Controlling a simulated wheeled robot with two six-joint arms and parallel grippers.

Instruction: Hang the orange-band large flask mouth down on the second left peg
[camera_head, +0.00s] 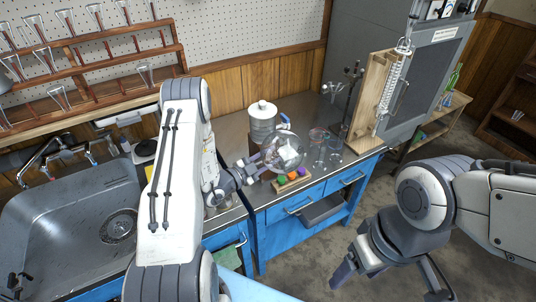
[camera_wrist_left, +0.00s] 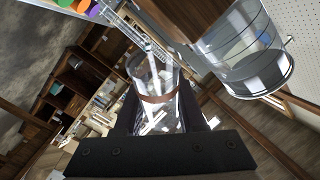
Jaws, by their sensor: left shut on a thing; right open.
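The large clear flask (camera_head: 287,152) is held by my left gripper (camera_head: 256,168) above the blue bench, its round body to the right of the fingers. In the left wrist view, the flask (camera_wrist_left: 155,75) lies between the fingers (camera_wrist_left: 160,115), with a brownish-orange band (camera_wrist_left: 158,98) around it. My right gripper (camera_head: 393,280) is open and empty over the floor at lower right. A wooden rack (camera_head: 90,35) with several glass vessels stands at upper left; I cannot tell which part is the second left peg.
Below the flask is a wooden block with coloured balls (camera_head: 292,181). A white-lidded canister (camera_head: 262,120), glass beakers (camera_head: 318,145) and a wooden board with a condenser (camera_head: 378,100) stand on the bench. A sink (camera_head: 60,225) is at left.

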